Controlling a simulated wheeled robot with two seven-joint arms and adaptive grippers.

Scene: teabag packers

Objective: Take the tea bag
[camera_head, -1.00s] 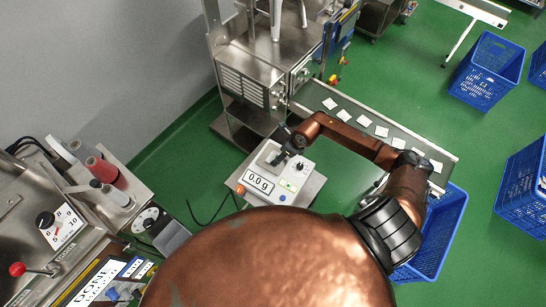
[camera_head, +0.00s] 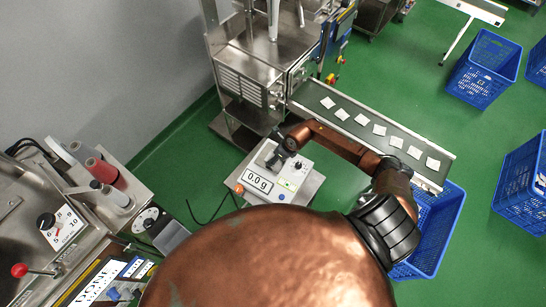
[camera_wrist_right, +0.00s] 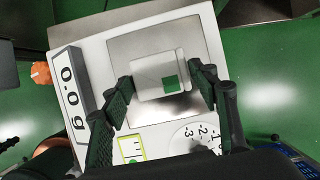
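A white tea bag with a green square label (camera_wrist_right: 160,76) lies over the metal pan of the scale (camera_wrist_right: 205,38) in the right wrist view. My right gripper (camera_wrist_right: 163,84) is open, with one finger on each side of the tea bag, close to its edges. I cannot tell whether the fingers touch it. In the head view my right gripper (camera_head: 275,160) is over the white scale (camera_head: 299,174) and hides most of the pan. The scale display reads 0.0 g. My left gripper is not in view.
A conveyor (camera_head: 407,138) behind the scale carries a row of several white bags. A blue crate (camera_head: 434,240) stands below its right end. A steel machine (camera_head: 262,60) stands behind, and a panel with spools (camera_head: 103,170) at left. More blue crates stand at right.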

